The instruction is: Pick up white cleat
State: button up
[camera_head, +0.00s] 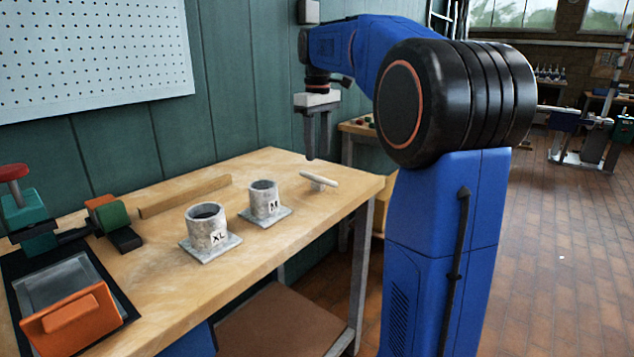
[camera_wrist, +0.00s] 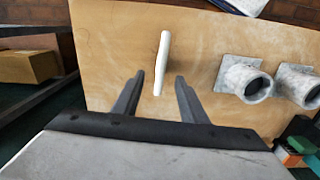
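The white cleat (camera_head: 319,180) stands on the wooden workbench near its right end, a slim bar on a short foot. In the wrist view the cleat (camera_wrist: 162,62) shows as a narrow white bar pointing away from me, ahead of the fingers and about midway between them. My gripper (camera_head: 317,158) points down above and just behind the cleat in the head view. Its two fingers also show in the wrist view (camera_wrist: 158,78), spread apart with nothing between them. The gripper is open and apart from the cleat.
Two grey cylindrical flanges on square plates, marked M (camera_head: 265,199) and XL (camera_head: 207,228), stand left of the cleat. A wooden strip (camera_head: 185,196) lies behind them. An orange-handled tool (camera_head: 70,318) and a clamp are at the left. The bench top (camera_head: 290,240) is clear around the cleat.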

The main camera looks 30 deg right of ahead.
aim_at(318, 176)
jog(key=shift+s+a+f, duration=0.1)
jog(key=shift+s+f, duration=0.05)
jog(key=shift+f, duration=4.3)
grip_shut()
